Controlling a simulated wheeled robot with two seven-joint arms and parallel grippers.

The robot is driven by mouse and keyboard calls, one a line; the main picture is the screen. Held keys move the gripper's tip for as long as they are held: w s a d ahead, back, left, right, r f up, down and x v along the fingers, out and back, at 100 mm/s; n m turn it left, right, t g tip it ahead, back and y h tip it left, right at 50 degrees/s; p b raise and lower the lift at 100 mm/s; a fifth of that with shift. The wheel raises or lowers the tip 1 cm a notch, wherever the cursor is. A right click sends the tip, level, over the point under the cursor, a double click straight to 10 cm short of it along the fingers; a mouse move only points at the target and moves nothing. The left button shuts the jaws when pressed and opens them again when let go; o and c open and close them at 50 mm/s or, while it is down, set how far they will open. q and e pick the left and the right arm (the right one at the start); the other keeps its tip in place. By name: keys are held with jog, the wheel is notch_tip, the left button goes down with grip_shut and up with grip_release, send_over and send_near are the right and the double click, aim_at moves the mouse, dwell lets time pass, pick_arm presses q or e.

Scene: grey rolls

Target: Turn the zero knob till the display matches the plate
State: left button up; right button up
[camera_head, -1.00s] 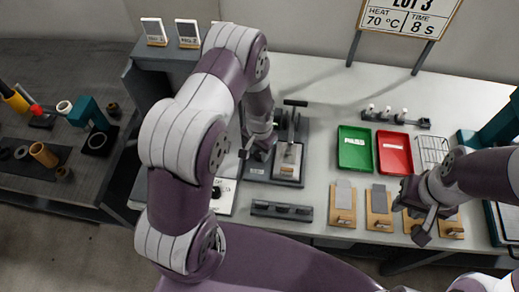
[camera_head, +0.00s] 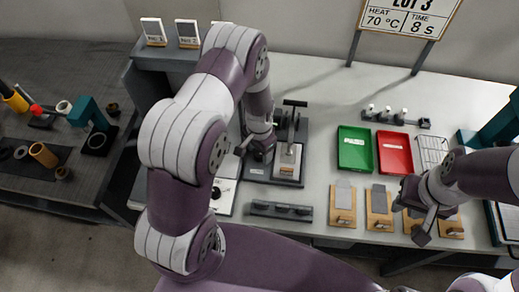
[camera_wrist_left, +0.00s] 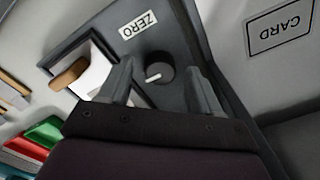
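The zero knob, a dark round dial (camera_wrist_left: 158,68) with a white pointer mark, shows in the left wrist view beside a ZERO label (camera_wrist_left: 139,25). My left gripper (camera_wrist_left: 162,84) is open, with one finger on each side of the knob and gaps visible. In the head view my left gripper (camera_head: 258,150) is over the left side of the dark test device (camera_head: 287,168); the knob is hidden there. I cannot make out a reading on any display. My right gripper (camera_head: 411,222) is open and empty above the wooden blocks at the front right.
A green PASS tray (camera_head: 354,148) and a red tray (camera_head: 394,153) lie right of the device. Wooden blocks (camera_head: 343,218) line the front edge. A dark slotted holder (camera_head: 281,211) lies before the device. A LOT 3 sign (camera_head: 408,15) stands behind the table.

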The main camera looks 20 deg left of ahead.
aim_at(259, 153)
pick_arm(q)
notch_tip(259, 153, up, 13)
jog(key=b, duration=0.1)
jog(key=shift+f, duration=0.15)
dwell(0.4)
dwell(0.4)
jog(key=s+d+r+n+t, duration=0.1)
jog(key=s+r+n, duration=0.3)
jog(key=s+r, duration=0.3)
jog(key=s, duration=0.5)
jog(key=shift+d+n, duration=0.3)
jog(key=shift+d, duration=0.1)
jog(key=shift+s, duration=0.2)
jog(key=shift+w, duration=0.1)
